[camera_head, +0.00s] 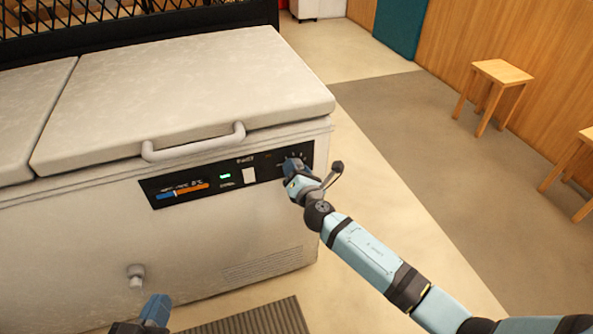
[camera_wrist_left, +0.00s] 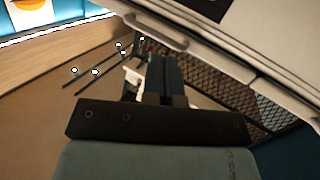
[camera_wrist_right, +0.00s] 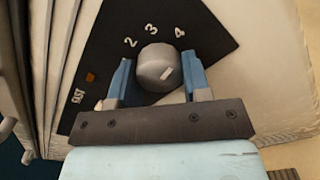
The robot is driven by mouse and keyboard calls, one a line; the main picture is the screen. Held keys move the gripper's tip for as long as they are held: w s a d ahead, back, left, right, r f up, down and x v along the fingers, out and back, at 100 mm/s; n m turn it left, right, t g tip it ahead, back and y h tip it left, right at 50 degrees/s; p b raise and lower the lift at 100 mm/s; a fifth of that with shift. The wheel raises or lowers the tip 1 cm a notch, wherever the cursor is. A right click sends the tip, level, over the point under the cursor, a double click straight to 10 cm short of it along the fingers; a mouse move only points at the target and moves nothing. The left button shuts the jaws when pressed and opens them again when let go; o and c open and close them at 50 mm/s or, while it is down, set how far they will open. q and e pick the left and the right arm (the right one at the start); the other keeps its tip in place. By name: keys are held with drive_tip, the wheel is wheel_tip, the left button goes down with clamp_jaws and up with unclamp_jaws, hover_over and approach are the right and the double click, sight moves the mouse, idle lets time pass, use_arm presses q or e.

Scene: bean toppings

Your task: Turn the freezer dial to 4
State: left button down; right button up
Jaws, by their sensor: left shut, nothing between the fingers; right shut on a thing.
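The freezer dial (camera_wrist_right: 156,62) is a round grey knob on the black control panel (camera_wrist_right: 205,30), with the numbers 2, 3 and 4 printed around its far side. A short pale mark shows on the knob's face, toward its lower right in the right wrist view; I cannot tell which number it indicates. My right gripper (camera_wrist_right: 158,70) is shut on the dial, one blue finger on each side. In the head view my right gripper (camera_head: 291,170) is at the panel's right end and mostly hides the dial. My left gripper (camera_head: 156,308) is shut and empty, low in front of the freezer.
The white chest freezer (camera_head: 80,240) has a lid handle (camera_head: 195,147) above the panel and a drain knob (camera_head: 136,275) low on its front. A floor grille (camera_head: 255,320) lies before it. Wooden stools (camera_head: 502,72) stand at right. Floor between is clear.

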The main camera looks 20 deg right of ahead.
idle(0.3)
use_arm(q)
drive_tip(key=shift+f, duration=0.2)
use_arm(e)
drive_tip(key=o, duration=0.9)
drive_tip(key=shift+o, duration=0.2)
use_arm(q)
drive_tip(key=f, duration=0.1)
drive_tip(key=a+f+g+p, duration=0.1)
drive_tip(key=f, duration=0.1)
drive_tip(key=shift+s+a+y+p, duration=0.2)
drive_tip(key=shift+s+y+p, duration=0.1)
drive_tip(key=shift+s+y, duration=0.1)
use_arm(e)
drive_tip(key=s, duration=1.4)
drive_tip(key=shift+d, duration=0.25)
use_arm(q)
drive_tip(key=shift+w+r, duration=0.1)
drive_tip(key=shift+r, duration=0.2)
use_arm(e)
drive_tip(key=shift+w, duration=0.1)
